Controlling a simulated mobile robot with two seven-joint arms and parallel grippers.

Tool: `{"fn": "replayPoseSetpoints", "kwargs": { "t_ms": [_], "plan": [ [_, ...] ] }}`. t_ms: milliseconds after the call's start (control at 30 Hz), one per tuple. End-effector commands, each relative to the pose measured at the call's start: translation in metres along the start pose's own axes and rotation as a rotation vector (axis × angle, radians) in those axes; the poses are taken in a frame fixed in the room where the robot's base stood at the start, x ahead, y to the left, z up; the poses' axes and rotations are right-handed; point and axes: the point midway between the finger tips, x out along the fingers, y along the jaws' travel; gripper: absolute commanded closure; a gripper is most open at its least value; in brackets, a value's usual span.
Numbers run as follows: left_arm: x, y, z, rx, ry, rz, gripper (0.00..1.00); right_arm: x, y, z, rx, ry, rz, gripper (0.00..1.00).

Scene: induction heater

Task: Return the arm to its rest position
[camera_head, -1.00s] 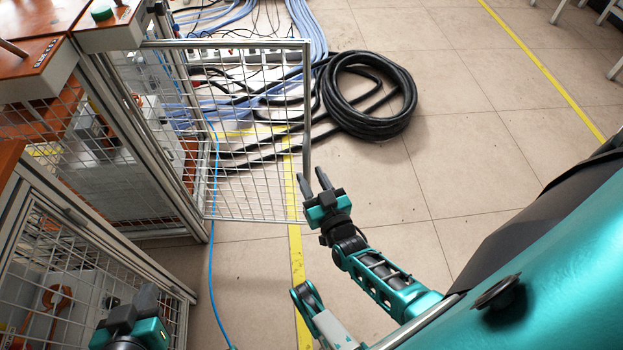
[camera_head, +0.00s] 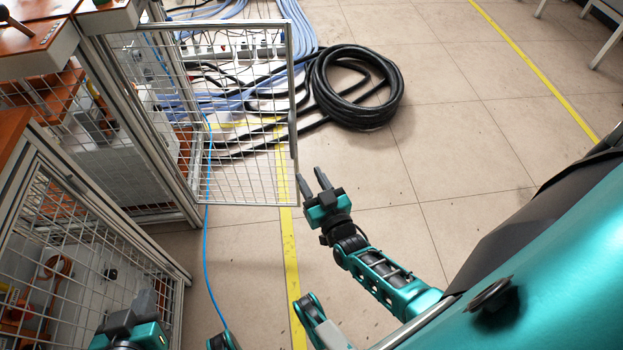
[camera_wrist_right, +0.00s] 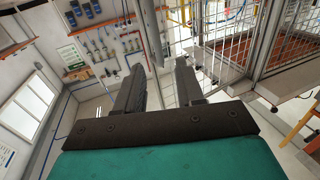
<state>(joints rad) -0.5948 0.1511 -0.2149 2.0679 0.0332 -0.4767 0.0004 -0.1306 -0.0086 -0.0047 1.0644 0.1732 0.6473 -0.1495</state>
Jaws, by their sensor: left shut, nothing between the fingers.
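My right gripper (camera_head: 315,182) is in the middle of the head view, above the tiled floor, with its two dark fingers apart and nothing seen between them. Its fingers also show in the right wrist view (camera_wrist_right: 160,78), apart with a gap between. My left gripper (camera_head: 143,305) is at the bottom left of the head view, in front of the lower mesh panel, shut and empty. Most of the left arm is out of view.
An open mesh door (camera_head: 250,140) stands just left of and beyond my right gripper. A lower mesh panel (camera_head: 85,245) is at the left. A black cable coil (camera_head: 395,100) and blue cables lie on the floor beyond. The floor to the right (camera_head: 470,150) is clear.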

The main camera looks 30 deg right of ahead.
Motion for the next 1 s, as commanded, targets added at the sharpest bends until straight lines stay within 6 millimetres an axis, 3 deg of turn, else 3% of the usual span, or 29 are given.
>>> {"fn": "replayPoseSetpoints", "kwargs": {
  "t_ms": [567, 767, 1000],
  "plan": [
    [0.0, 0.0, -0.001, 0.0, 0.003, 0.0, 1.0, -0.004, -0.005, -0.003, -0.005, -0.038, -0.036, 0.62],
    [0.001, 0.0, -0.002, 0.001, 0.005, -0.001, 1.0, -0.027, -0.029, -0.017, -0.023, -0.2, -0.16, 0.62],
    [0.001, 0.0, -0.002, 0.001, 0.005, 0.0, 1.0, -0.073, -0.059, -0.044, -0.05, -0.41, -0.284, 0.62]
  ]
}}
